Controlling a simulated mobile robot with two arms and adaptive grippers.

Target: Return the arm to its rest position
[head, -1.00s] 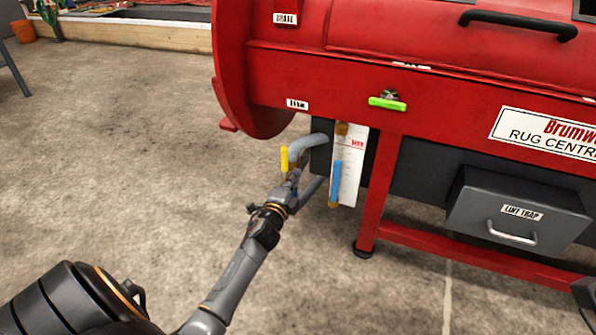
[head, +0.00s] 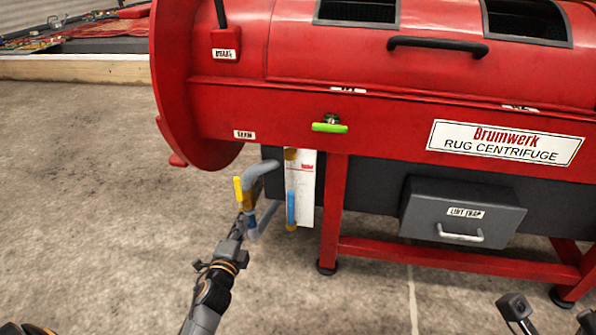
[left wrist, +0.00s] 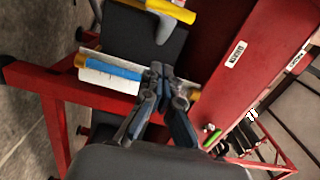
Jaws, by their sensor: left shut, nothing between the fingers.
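My left gripper (head: 241,226) is shut and empty in the head view. It is just below the yellow valve handle (head: 239,191) on the grey drain pipe (head: 262,169) of the red rug centrifuge (head: 330,105). I cannot tell whether it touches the pipe or handle. In the left wrist view its fingers (left wrist: 160,72) are together, in front of the white panel with the blue-sleeved tube (left wrist: 112,70). The yellow handle (left wrist: 170,10) shows at the top there. Dark parts at the lower right of the head view look like my right gripper (head: 550,315), cut off by the edge.
The white gauge panel (head: 305,185) hangs right of the pipe. A green lever (head: 329,128) sits above it. The lint trap drawer (head: 463,212) and red frame legs (head: 333,215) stand to the right. Open concrete floor (head: 90,190) lies left.

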